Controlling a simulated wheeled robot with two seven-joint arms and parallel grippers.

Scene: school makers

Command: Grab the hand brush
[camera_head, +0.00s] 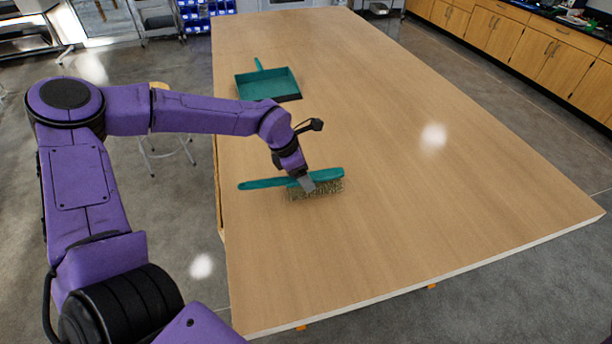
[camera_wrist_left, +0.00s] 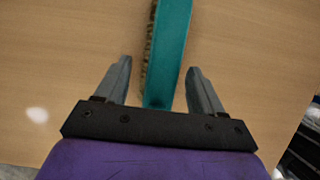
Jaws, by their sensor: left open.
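The hand brush (camera_head: 266,183) is teal with pale bristles and lies on the wooden table, its handle toward the left. My left gripper (camera_head: 307,184) is over the brush, at the bristle part. In the left wrist view, the teal brush (camera_wrist_left: 170,60) runs between the two grey fingers of the open left gripper (camera_wrist_left: 158,80), with a gap on both sides. Bristles show along its left edge. Whether the fingertips reach down beside the brush is hard to tell. My right gripper is not in view.
A teal dustpan (camera_head: 266,84) lies farther back on the table (camera_head: 420,200). The rest of the tabletop is clear. A stool (camera_head: 165,140) stands left of the table, and wooden cabinets (camera_head: 530,55) line the right wall.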

